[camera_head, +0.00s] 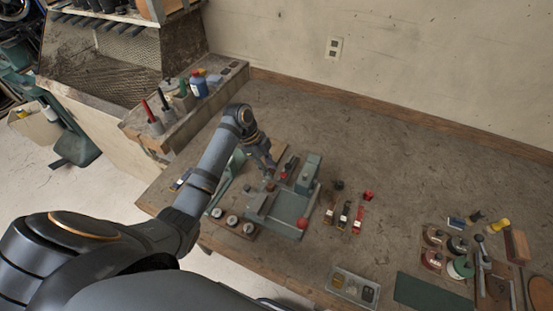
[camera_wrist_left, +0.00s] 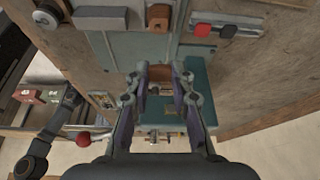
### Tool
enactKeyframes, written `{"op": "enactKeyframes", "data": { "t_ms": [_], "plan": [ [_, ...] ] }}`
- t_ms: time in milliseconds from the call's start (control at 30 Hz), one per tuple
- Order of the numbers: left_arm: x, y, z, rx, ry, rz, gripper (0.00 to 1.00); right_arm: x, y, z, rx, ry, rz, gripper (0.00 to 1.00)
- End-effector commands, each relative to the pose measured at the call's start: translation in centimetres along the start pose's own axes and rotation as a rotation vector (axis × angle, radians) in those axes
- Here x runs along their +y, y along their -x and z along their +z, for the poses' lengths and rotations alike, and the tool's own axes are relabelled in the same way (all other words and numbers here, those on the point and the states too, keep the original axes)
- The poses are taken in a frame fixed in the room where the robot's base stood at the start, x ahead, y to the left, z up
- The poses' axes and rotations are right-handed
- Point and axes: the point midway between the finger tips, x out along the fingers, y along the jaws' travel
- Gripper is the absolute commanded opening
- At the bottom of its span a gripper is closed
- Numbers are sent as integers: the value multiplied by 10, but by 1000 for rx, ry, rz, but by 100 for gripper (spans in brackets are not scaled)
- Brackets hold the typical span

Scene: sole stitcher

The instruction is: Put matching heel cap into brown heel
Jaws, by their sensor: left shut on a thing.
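My left gripper (camera_head: 268,172) reaches over the grey-green stitching machine (camera_head: 285,213) in the head view. In the left wrist view its two fingers (camera_wrist_left: 162,78) are close together on a small brown piece between the tips, probably a heel cap; its shape is mostly hidden. A brown square block (camera_wrist_left: 158,17) with a dark opening, possibly the brown heel, sits ahead of the fingertips, apart from them. A red cap (camera_wrist_left: 202,30) and a black cap (camera_wrist_left: 228,31) lie on a grey strip to the right. My right gripper is out of view.
A red knob (camera_head: 302,223) is at the machine's front. Several small coloured items (camera_head: 343,214) stand to its right. A grey tray (camera_head: 354,288), a green mat (camera_head: 432,293) and spools (camera_head: 433,237) are farther right.

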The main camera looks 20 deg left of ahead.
Motion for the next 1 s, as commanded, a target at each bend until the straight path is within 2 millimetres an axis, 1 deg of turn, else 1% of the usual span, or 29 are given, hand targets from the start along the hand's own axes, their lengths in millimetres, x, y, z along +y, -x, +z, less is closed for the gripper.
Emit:
{"op": "enactKeyframes", "data": {
  "t_ms": [33,100,333,467,700,800,1000],
  "plan": [
    [1,2,1,0,-18,9,12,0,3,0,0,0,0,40],
    [2,1,2,1,-33,15,12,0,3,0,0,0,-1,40],
    [2,-4,4,0,-34,14,12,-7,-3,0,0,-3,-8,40],
    [2,-13,8,-1,-34,14,12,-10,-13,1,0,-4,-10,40],
    [2,-36,18,-1,-33,13,12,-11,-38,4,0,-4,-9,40],
    [2,-43,20,-1,-33,13,12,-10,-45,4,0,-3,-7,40],
    [2,-44,21,-2,-34,13,12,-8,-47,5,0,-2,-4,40]
  ]
}}
